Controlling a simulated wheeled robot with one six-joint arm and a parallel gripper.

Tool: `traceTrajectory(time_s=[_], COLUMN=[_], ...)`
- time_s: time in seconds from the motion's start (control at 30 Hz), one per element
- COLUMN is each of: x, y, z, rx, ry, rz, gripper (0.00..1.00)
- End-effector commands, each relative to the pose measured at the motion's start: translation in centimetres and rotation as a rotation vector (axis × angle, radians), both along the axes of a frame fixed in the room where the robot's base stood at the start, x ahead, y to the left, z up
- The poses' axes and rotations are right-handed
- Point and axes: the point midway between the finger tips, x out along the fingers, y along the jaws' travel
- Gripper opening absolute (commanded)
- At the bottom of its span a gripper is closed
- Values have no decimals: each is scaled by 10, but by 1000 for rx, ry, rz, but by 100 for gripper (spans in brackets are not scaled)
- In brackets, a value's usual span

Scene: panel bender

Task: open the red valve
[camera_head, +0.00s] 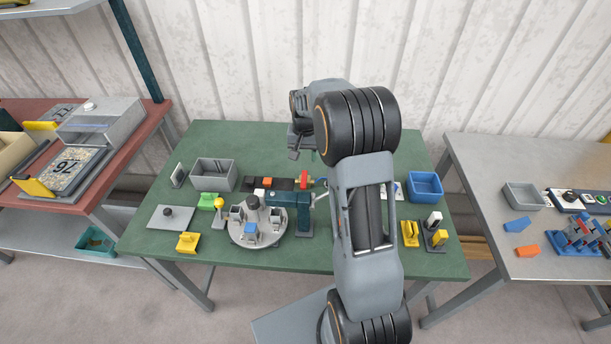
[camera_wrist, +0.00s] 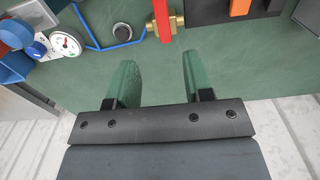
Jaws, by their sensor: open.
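The red valve (camera_head: 304,177) is in the middle of the green table, partly beside my arm. It has a long red handle and a brass body. In the wrist view the red handle (camera_wrist: 162,18) stands at the top centre and runs up out of the frame, with the brass body (camera_wrist: 178,23) around its lower end. My gripper (camera_wrist: 156,62) is open and empty, its two green fingers pointing toward the handle. A strip of bare green table shows between the fingertips and the valve. In the head view my gripper (camera_head: 294,155) is behind the valve, partly hidden by my arm.
A dark strip with an orange block (camera_wrist: 240,8) is at right. A round turntable (camera_head: 258,238) stands in front.

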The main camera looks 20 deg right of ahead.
Motion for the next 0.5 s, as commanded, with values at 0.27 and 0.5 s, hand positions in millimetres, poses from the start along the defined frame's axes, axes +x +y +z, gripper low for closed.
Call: traceTrajectory(time_s=[0.27, 0.5], x=[-1, -1], y=[0, -2], z=[-54, -89], rx=[2, 1], ry=[5, 3], rz=[0, -4], gripper=[47, 47])
